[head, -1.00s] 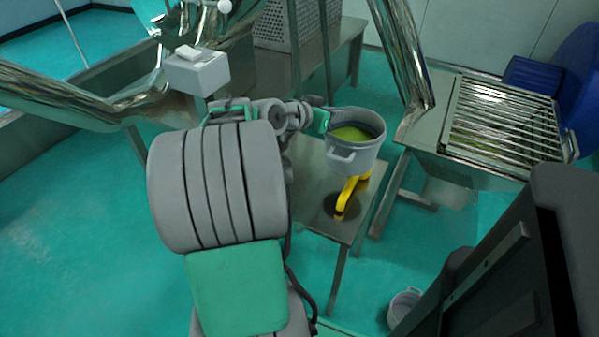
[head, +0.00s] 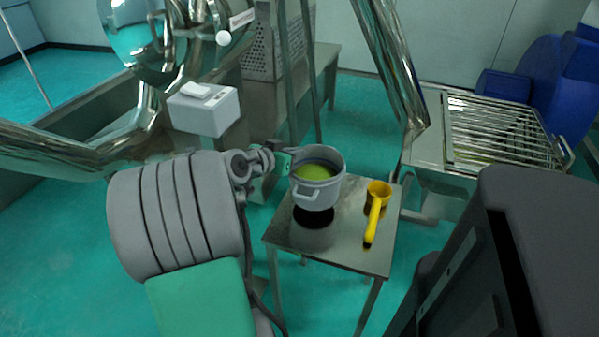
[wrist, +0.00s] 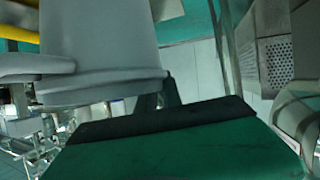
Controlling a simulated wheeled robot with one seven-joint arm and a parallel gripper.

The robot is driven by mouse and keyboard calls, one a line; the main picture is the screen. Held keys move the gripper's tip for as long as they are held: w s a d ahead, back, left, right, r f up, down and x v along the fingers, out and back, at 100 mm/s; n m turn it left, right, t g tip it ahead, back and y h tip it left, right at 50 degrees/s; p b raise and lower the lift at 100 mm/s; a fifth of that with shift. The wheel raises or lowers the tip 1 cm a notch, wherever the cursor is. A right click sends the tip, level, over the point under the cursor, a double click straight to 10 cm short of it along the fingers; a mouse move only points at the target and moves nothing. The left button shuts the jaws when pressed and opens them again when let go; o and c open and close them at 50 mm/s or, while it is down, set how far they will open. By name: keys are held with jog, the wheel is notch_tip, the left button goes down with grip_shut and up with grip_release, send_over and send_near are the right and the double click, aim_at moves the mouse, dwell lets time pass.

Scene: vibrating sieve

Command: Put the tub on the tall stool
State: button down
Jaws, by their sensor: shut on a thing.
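The grey tub (head: 318,193), with yellow-green stuff inside, is upright over the left part of the metal stool (head: 345,252). A dark round shadow lies on the stool top just below it, and a small gap seems to separate the two. My gripper (head: 287,162) is shut on the tub's far-left side, near the rim. In the wrist view the tub (wrist: 105,40) fills the upper left against the green finger pad of my gripper (wrist: 160,120). The far finger's contact is hidden.
A yellow scoop (head: 374,212) lies on the stool's right part, close to the tub. A sieve with a metal grate (head: 500,130) stands to the right. A white box (head: 203,108) and steel pipes are at the left.

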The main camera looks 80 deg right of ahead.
jog(key=shift+s+f+b, duration=0.1)
jog(key=shift+f+b, duration=0.45)
jog(key=shift+f, duration=1.45)
jog(key=c, duration=1.5)
grip_release()
